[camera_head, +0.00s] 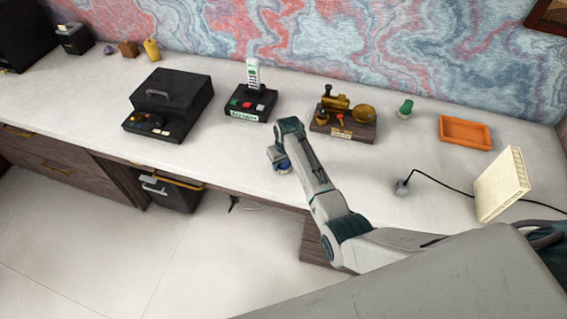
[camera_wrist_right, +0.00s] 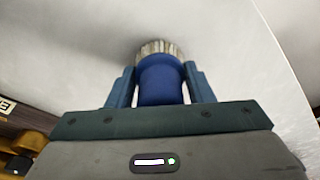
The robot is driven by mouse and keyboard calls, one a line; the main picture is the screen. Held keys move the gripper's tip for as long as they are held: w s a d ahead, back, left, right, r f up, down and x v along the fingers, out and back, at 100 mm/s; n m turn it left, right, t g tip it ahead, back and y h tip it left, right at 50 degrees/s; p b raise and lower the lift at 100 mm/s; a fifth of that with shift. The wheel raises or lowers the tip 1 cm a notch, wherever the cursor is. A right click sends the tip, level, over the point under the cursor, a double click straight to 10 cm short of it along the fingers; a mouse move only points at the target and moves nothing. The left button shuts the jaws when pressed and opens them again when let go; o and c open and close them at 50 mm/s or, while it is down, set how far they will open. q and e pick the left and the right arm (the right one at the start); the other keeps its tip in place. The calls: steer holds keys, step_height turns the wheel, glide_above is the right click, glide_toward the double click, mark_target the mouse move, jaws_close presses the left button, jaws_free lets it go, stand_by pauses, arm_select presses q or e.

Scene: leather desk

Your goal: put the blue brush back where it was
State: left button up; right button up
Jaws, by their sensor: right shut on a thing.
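The blue brush (camera_wrist_right: 160,82) is between the fingers of my right gripper (camera_wrist_right: 160,90), with its pale bristles (camera_wrist_right: 158,47) pointing away from the gripper toward the white surface. The gripper is shut on its blue body. In the head view a small blue part of the brush (camera_head: 284,165) shows under my right gripper (camera_head: 281,160), over the front part of the desk (camera_head: 225,155). I cannot tell whether the bristles touch the desk. My left gripper is not in view.
A black base with a white handset (camera_head: 250,100), a brass device on a wooden base (camera_head: 343,120), a green-topped object (camera_head: 405,109) and an orange tray (camera_head: 465,132) stand behind. A black case (camera_head: 170,104) is left. A cream panel (camera_head: 501,184) and cable are right. Clear desk lies between.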

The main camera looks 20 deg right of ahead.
steer(key=shift+f, duration=0.15)
steer(key=o, duration=0.9)
steer(key=r, duration=0.4)
steer(key=s+r+b, duration=0.1)
steer(key=r, duration=0.3)
steer(key=r+b, duration=0.1)
steer(key=r, duration=0.3)
steer(key=shift+s+d+r, duration=0.1)
steer(key=shift+s+d, duration=0.05)
steer(key=shift+s, duration=0.2)
